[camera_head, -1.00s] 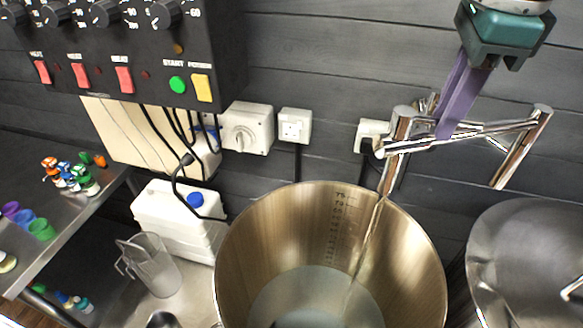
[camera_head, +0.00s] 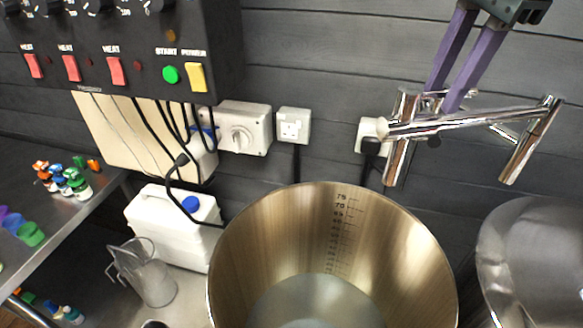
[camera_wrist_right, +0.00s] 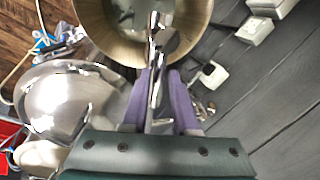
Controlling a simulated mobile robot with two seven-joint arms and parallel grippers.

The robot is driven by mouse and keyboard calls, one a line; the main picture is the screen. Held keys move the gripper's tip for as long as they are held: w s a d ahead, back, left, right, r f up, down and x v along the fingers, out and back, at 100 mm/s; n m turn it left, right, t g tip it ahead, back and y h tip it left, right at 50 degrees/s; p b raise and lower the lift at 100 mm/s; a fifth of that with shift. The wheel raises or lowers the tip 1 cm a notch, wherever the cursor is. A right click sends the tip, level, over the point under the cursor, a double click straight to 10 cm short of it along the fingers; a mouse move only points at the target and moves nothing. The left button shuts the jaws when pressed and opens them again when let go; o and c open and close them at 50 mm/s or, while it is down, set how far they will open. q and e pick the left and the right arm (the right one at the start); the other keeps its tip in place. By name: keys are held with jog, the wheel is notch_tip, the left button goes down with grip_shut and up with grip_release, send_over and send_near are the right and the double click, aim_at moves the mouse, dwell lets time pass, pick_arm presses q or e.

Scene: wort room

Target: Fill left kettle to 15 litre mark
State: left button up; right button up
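The left kettle (camera_head: 235,265) is a big open steel pot at bottom centre in the head view. A litre scale (camera_head: 338,225) runs down its inner back wall. Water (camera_head: 315,303) lies in the bottom, its edge near the lowest visible marks, which are too small to read. The chrome tap (camera_head: 460,125) is over the kettle's back right rim, with no stream from its spout (camera_head: 397,165). My right gripper (camera_head: 443,99) is open, its purple fingers apart at the tap. In the wrist view, the fingers (camera_wrist_right: 160,75) lie either side of chrome tap parts. My left gripper is out of view.
A second steel vessel (camera_head: 535,255) stands at the right. A white canister (camera_head: 165,225) and a clear jug (camera_head: 150,275) stand left of the kettle. A control panel (camera_head: 130,45) hangs at upper left, above a shelf (camera_head: 75,215) with small bottles.

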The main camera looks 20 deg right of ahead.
jog(key=o, duration=0.4)
jog(key=shift+c, duration=0.2)
